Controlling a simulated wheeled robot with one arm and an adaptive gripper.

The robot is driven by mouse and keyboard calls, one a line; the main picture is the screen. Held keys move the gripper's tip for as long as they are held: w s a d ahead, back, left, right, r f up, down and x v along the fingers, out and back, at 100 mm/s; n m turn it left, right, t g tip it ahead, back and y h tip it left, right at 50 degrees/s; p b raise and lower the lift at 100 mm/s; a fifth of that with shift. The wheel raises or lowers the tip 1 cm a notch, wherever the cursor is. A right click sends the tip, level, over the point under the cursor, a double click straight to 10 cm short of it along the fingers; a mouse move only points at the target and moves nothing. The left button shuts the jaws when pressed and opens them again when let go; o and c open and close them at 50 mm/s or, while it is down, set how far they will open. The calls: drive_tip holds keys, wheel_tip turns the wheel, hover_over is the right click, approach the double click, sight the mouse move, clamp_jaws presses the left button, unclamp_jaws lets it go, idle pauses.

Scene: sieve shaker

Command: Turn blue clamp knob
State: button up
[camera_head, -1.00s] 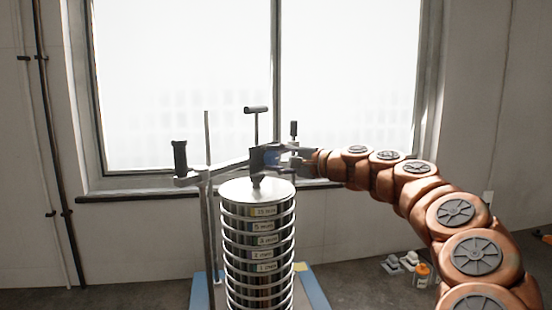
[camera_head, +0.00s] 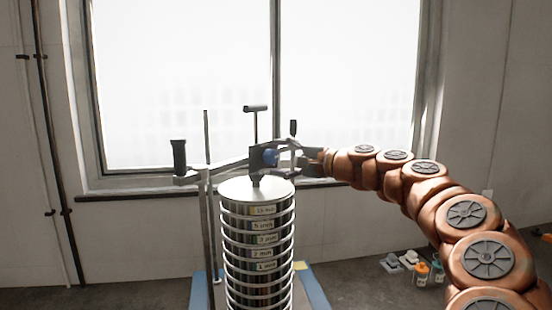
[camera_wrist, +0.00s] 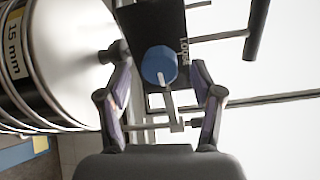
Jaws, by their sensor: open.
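The blue clamp knob (camera_head: 270,156) sits on the dark clamp block (camera_head: 256,160) above the sieve stack (camera_head: 257,240). In the wrist view the knob (camera_wrist: 159,66) is a blue disc with a light mark at its lower edge, on a dark plate (camera_wrist: 152,22) with partly readable lettering. My gripper (camera_head: 291,150) comes from the right of the knob. In the wrist view its open fingers (camera_wrist: 158,66) stand either side of the knob, with visible gaps. Whether the tips reach level with the knob is hard to tell.
A black T-handle (camera_head: 256,109) rises above the clamp block. A crossbar (camera_head: 228,166) with a dark upright handle (camera_head: 180,158) extends left, and a thin rod (camera_head: 206,138) stands there. Small bottles (camera_head: 422,273) are on the floor at right. A window lies behind.

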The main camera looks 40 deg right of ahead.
drive_tip(key=v, duration=1)
drive_tip(key=shift+s, duration=0.25)
drive_tip(key=w+a+f+n+g+y, duration=0.1)
drive_tip(key=a+f+n+g, duration=0.15)
drive_tip(key=a, duration=0.65)
drive_tip(key=w+a+f+n+g+y, duration=0.1)
drive_tip(key=a+f+n+g+y, duration=0.2)
drive_tip(key=a, duration=0.6)
drive_tip(key=s+a+f+n+g+h, duration=0.1)
drive_tip(key=s+a+f+n+g, duration=0.2)
drive_tip(key=a, duration=0.4)
drive_tip(key=s+a+f+n+g+h, duration=0.1)
drive_tip(key=s+a+f+n+g, duration=0.1)
drive_tip(key=a+f, duration=0.35)
drive_tip(key=s+a+f+n+g+h, duration=0.2)
drive_tip(key=s+a+f, duration=0.2)
drive_tip(key=a+f, duration=0.15)
drive_tip(key=s+d+f+n+g+h, duration=0.2)
drive_tip(key=s+f+g+h, duration=0.1)
drive_tip(key=s+f, duration=0.4)
drive_tip(key=s+d+f+n+g+h, duration=0.1)
drive_tip(key=s+d+f+g+h, duration=0.1)
drive_tip(key=s+f, duration=0.6)
drive_tip(key=s+g, duration=0.1)
drive_tip(key=s, duration=0.3)
drive_tip(key=shift+d+f+n+h, duration=0.3)
drive_tip(key=shift+d+n+h, duration=0.05)
drive_tip(key=shift+d+h, duration=0.05)
